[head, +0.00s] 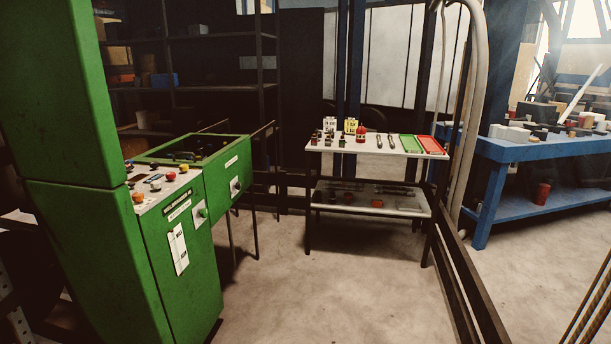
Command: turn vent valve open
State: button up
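The green hose crimper machine (155,270) stands at the left, with a tall green column at its left end. Its sloped control panel (158,198) carries several small knobs or buttons in red, yellow and dark colours. A green button (203,212) sits on a white plate on the front face. A small fitting on a pale plate (236,187) is on the front of the lower green section to the right. I cannot tell which of these, if any, is the vent valve, or how it is turned. My gripper is not in view.
A white-topped trolley (322,148) with bottles, fittings, a green tray (411,144) and a red tray (429,144) stands at the centre back. A blue workbench (530,150) is at the right. Dark rails cross right of the trolley. The concrete floor (345,290) in front is clear.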

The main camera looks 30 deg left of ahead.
aim_at(170, 176)
jog(key=u, duration=0.55)
jog(key=i, duration=1.5)
jog(key=u, duration=1.5)
jog(key=i, duration=0.8)
jog(key=u, duration=0.4)
